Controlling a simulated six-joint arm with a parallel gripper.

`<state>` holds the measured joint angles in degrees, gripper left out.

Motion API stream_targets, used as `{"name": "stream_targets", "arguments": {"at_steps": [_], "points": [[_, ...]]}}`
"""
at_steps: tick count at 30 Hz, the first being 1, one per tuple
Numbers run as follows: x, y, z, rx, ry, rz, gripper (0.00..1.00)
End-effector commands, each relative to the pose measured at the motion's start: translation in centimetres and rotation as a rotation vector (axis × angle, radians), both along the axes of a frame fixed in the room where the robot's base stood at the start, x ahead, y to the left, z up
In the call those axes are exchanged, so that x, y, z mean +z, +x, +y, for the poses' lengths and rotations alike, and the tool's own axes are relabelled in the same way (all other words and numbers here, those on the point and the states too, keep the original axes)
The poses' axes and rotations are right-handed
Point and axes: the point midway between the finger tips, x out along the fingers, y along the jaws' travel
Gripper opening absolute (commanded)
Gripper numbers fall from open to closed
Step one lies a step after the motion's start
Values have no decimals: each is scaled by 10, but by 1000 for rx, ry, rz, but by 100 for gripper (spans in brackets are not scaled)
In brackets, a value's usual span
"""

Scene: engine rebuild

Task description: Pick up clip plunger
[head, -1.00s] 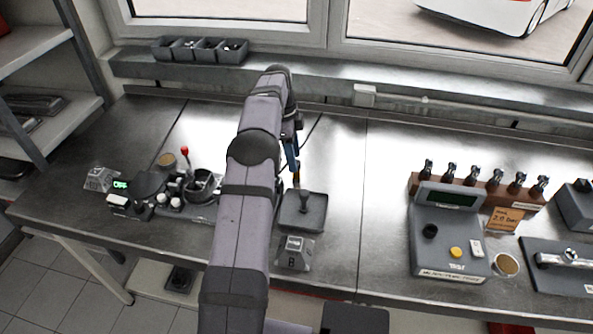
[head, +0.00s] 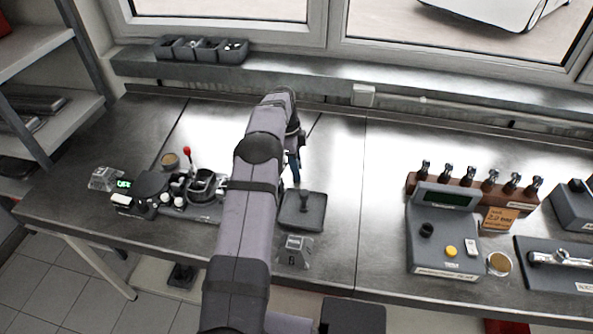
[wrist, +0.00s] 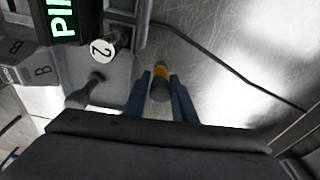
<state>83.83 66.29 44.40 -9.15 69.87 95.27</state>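In the wrist view, a small dark cylindrical piece with an orange band (wrist: 159,82) stands between the two blue fingers of my gripper (wrist: 160,85); it may be the clip plunger. The fingers are apart, one on each side, with a narrow gap visible to each finger. In the head view, my gripper (head: 294,166) is low over the bench behind a square grey tray (head: 313,224), partly hidden by my arm. A dark knobbed tool (head: 305,202) stands in that tray and also shows in the wrist view (wrist: 85,95).
A pale-capped cylinder marked 2 (wrist: 102,47) and a lit green display (wrist: 62,20) lie left of my gripper. A small block (head: 295,251) stands before the tray. A grey tester (head: 445,235) stands farther right; bench between is clear.

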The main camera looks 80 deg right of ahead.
Motion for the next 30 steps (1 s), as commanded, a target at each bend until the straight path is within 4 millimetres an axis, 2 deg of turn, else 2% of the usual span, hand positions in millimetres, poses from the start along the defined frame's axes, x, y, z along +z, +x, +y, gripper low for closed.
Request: {"name": "stream_targets", "arguments": {"at_steps": [1, 3, 11, 16, 20, 30], "points": [[0, 0, 0, 0, 0, 0, 11], [0, 0, 0, 0, 0, 0, 0], [1, 0, 0, 0, -1, 0, 0], [10, 0, -1, 1, -4, 0, 0], [26, 0, -1, 0, -6, 0, 0], [84, 0, -1, 0, -3, 0, 0]]}}
